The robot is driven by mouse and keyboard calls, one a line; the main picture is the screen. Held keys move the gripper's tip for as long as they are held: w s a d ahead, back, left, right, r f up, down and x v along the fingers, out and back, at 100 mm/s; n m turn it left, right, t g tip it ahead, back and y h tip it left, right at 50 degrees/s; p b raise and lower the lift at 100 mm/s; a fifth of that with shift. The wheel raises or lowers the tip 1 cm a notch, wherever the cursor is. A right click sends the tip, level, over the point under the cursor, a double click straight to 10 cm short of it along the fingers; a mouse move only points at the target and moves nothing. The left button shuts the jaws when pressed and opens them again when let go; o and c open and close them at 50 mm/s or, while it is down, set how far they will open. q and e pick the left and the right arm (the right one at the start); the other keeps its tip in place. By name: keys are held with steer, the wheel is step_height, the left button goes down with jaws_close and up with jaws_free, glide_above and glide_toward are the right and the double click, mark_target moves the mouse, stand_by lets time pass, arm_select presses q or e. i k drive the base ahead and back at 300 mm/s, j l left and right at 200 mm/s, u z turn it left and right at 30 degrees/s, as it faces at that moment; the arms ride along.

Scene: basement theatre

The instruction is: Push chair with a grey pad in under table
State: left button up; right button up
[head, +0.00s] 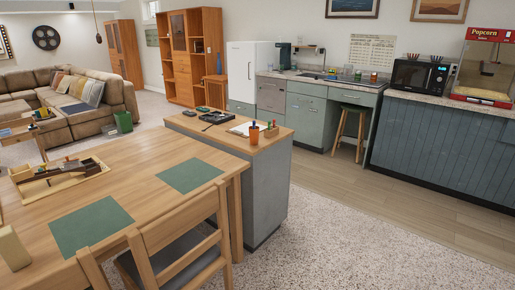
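A wooden chair (184,214) with a grey pad (172,252) stands at the near side of the wooden table (140,182), at the bottom of the head view. Its back rises above the tabletop edge in the picture, and the grey pad shows between the back rails. The lower part of the chair is cut off by the frame edge. I cannot tell how far the seat reaches under the table. Neither of my grippers is in view.
Green mats (91,227) and a wooden tray (60,178) lie on the table. A grey island (264,195) with a wooden top stands just beyond the table's right end. Speckled carpet (350,245) to the right is clear. A stool (351,125) stands by the far counter.

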mark_target(168, 253)
steer(key=i+l+u, duration=0.1)
steer(key=u, duration=0.25)
steer(key=l+u, duration=0.2)
steer(key=u, duration=0.2)
steer(key=i+l+u, duration=0.2)
steer(key=l, duration=0.2)
steer(key=l+u, duration=0.2)
steer(key=l, duration=0.25)
steer(key=i+l, duration=0.1)
steer(key=l, duration=0.45)
steer(key=i+l+u, duration=0.1)
steer(key=l, duration=0.45)
steer(key=i+l, duration=0.15)
steer(key=l, duration=0.45)
steer(key=i+l+u, duration=0.1)
steer(key=l, duration=0.45)
